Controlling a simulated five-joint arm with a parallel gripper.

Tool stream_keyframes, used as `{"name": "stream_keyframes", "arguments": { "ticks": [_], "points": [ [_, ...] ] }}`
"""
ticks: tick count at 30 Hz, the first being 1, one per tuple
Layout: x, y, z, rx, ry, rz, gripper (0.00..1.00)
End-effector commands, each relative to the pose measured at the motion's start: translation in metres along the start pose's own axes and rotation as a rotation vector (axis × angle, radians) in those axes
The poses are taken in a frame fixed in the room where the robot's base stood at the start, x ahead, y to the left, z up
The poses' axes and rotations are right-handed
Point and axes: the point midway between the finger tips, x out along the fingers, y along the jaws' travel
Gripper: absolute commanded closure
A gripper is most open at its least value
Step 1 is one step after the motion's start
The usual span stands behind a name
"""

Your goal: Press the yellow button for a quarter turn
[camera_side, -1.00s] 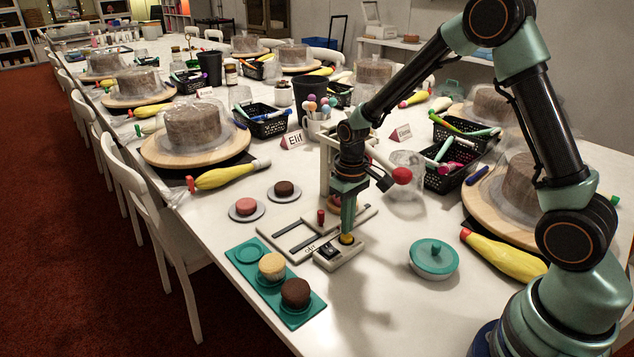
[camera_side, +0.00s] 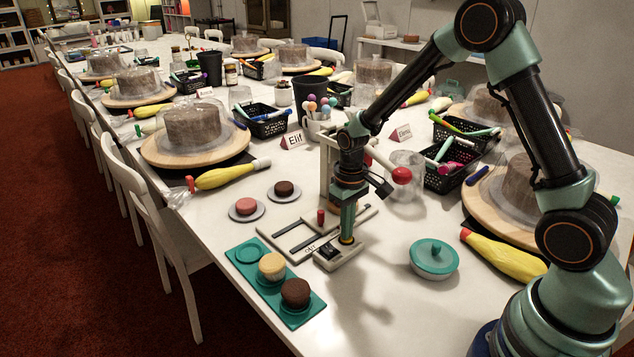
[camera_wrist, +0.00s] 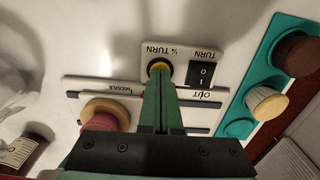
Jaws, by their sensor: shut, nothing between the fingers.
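The yellow button (camera_wrist: 159,66) sits in a dark ring beside the "¼ TURN" label on a light control box (camera_wrist: 180,62). In the side view only a sliver of the yellow button (camera_side: 346,241) shows under my fingertips. My gripper (camera_side: 347,236) is shut and empty, pointing down onto the button. In the wrist view its closed fingers (camera_wrist: 160,78) reach the button's near edge and cover part of it. The tips look at or very near its surface; I cannot tell how far it is pressed. A black rocker switch (camera_wrist: 201,73) marked TURN lies beside it.
A slotted plate (camera_side: 300,238) with a red peg (camera_side: 320,216) adjoins the box. A red-knobbed lever (camera_side: 402,175) stands behind my gripper. A teal tray (camera_side: 248,256) with cakes is to the left, a lidded teal bowl (camera_side: 434,258) to the right.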

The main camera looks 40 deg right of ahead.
Motion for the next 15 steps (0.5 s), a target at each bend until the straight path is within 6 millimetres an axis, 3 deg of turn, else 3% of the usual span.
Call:
{"name": "stream_keyframes", "arguments": {
  "ticks": [15],
  "points": [
    [-0.044,0.000,-0.001,0.000,0.003,0.000,1.00]
  ]
}}
